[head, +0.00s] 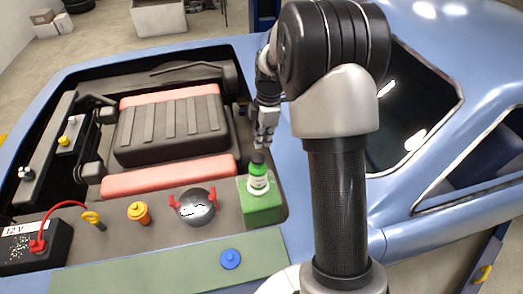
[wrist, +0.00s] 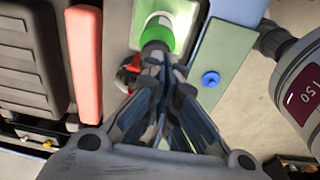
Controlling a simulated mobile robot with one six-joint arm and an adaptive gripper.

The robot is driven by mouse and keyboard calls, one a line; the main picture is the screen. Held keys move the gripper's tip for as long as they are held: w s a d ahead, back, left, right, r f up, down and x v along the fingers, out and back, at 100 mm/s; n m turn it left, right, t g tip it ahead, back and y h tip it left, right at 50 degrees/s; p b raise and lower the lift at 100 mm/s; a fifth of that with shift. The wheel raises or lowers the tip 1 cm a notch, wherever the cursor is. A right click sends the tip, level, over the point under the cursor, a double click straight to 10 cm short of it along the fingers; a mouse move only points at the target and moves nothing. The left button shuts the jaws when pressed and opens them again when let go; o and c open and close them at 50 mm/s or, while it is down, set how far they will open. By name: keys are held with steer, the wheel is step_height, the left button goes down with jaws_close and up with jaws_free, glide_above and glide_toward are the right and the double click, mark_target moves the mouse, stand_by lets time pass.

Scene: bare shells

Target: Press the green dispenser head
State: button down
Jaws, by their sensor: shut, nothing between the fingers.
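A round silver pot-like part (head: 196,207) with red handles stands left of the block. A blue knob (head: 230,259) is on the front panel.

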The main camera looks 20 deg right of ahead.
steer(key=shift+d+r, duration=0.15)
steer(key=shift+r, duration=2.15)
steer(key=shift+s, duration=0.1)
